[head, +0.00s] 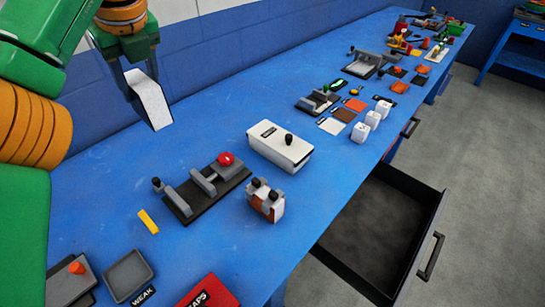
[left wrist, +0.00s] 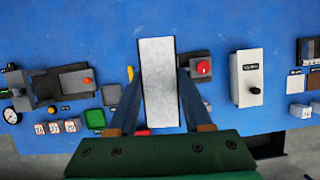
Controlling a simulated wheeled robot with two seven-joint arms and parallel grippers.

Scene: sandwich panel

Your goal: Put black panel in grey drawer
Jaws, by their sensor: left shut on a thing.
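My left gripper (head: 143,95) is at the upper left of the head view, raised over the blue table near the wall. It is shut on a flat panel (head: 153,103) that looks pale grey-white on its visible face, with a dark edge. In the left wrist view the panel (left wrist: 159,80) stands lengthwise between the two fingers (left wrist: 158,105). No plainly black panel can be made out. The open drawer (head: 385,215), dark grey inside, sticks out from the table's front at the lower right, and looks empty. My right gripper is not in view.
On the blue table (head: 90,185) stand a white box with a black knob (head: 280,145), a dark fixture with a red button (head: 205,185), a small clamp block (head: 265,200) and a yellow strip (head: 148,221). White cubes (head: 372,119) and tiles lie farther right. Table below the panel is clear.

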